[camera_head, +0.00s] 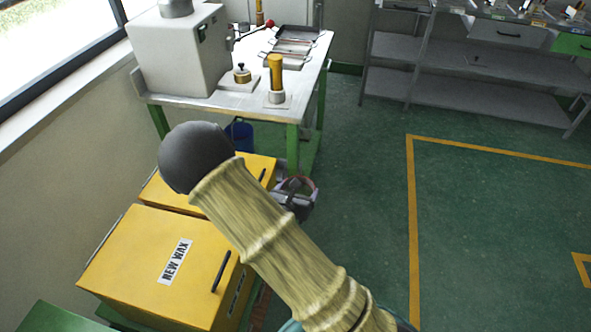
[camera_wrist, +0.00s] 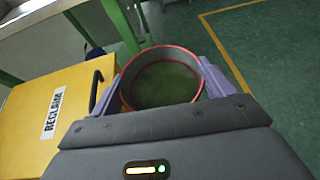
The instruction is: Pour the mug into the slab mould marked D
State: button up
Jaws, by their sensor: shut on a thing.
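My gripper (camera_head: 297,203) is low beside the yellow boxes in the head view, partly hidden behind my arm. It is shut on a mug (camera_wrist: 128,97) with a red rim. In the wrist view the mug sits between the two fingers of my gripper (camera_wrist: 160,84), its round mouth facing the camera. The inside looks dark green; I cannot tell whether that is liquid or bare mug. The mug's reddish rim also shows in the head view (camera_head: 305,181). No mould marked D can be made out in either view.
Yellow boxes marked NEW WAX (camera_head: 130,262) and RECLAIM (camera_wrist: 52,122) stand left of my arm. Behind is a bench (camera_head: 215,99) with a grey machine (camera_head: 180,55), shallow metal trays (camera_head: 293,47) and a yellow-handled tool (camera_head: 276,72). Shelving (camera_head: 470,65) stands back right. Floor right is clear.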

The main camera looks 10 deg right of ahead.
jog(key=p, duration=0.1)
jog(key=d+n+y+p, duration=0.1)
jog(key=shift+w+n+t+p, duration=0.2)
jog(key=shift+n+t+p, duration=0.1)
jog(key=f+y+p, duration=0.1)
jog(key=d+f+n+y+p, duration=0.1)
jog(key=p, duration=0.1)
jog(key=shift+s+n+t, duration=0.2)
jog(key=shift+n+t, duration=0.1)
jog(key=s+d+f+n+y+p, duration=0.2)
jog(key=s+d+f+y+p, duration=0.1)
jog(key=s+f+p, duration=0.1)
jog(key=s+p, duration=0.1)
jog(key=p, duration=0.1)
jog(key=shift+f+p, duration=0.3)
jog(key=shift+d, duration=0.3)
